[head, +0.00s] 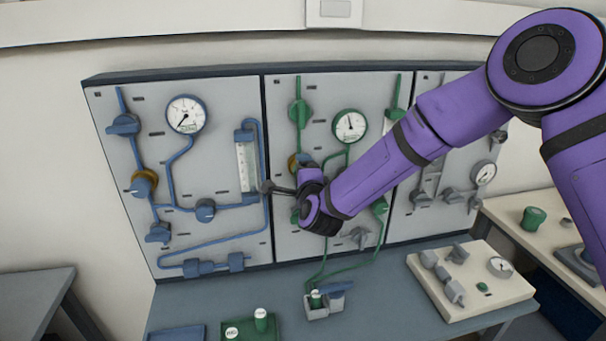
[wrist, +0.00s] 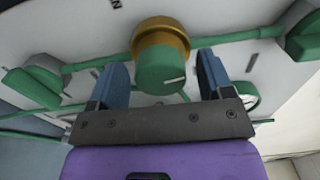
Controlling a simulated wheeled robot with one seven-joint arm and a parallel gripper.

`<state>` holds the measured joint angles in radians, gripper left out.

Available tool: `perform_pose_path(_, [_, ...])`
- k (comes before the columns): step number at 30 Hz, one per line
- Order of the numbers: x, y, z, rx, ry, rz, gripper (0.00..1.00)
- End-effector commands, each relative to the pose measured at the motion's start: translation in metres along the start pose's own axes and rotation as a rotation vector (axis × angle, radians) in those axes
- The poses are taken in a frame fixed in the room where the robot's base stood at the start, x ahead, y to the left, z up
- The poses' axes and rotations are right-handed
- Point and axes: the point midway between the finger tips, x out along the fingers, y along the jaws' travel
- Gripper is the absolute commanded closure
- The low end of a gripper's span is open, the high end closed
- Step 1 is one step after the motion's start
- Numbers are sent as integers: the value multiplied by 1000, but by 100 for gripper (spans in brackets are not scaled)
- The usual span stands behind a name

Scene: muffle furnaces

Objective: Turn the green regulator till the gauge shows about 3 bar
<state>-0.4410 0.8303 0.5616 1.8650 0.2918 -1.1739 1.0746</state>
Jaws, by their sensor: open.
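The green regulator, a green knob with a brass collar and a white mark, shows in the wrist view (wrist: 161,66) on the green pipe. My gripper (wrist: 163,82) is open, with one blue finger on each side below the knob; I cannot tell whether either finger touches it. In the head view my gripper (head: 290,188) is at the middle panel, and only the regulator's brass edge (head: 294,163) shows behind my arm. The green gauge (head: 350,126) is right of the regulator, its needle pointing nearly straight up. Its numbers are too small to read.
The left panel (head: 228,99) has blue pipes, valves and its own gauge (head: 186,115). Green valve handles (head: 299,113) stick out above the regulator. The bench (head: 190,295) below holds a green tray (head: 238,330), a small block (head: 318,312) and a white board with fittings (head: 490,300).

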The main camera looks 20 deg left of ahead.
Motion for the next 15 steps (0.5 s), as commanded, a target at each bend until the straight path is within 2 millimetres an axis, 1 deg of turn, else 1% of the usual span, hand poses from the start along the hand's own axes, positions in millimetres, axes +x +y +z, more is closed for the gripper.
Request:
perform_pose_path(5, [-11,0,0,0,0,1,26])
perform_pose_path(8, [-26,0,0,-2,-1,1,26])
perform_pose_path(15, [-72,0,0,-1,-2,1,26])
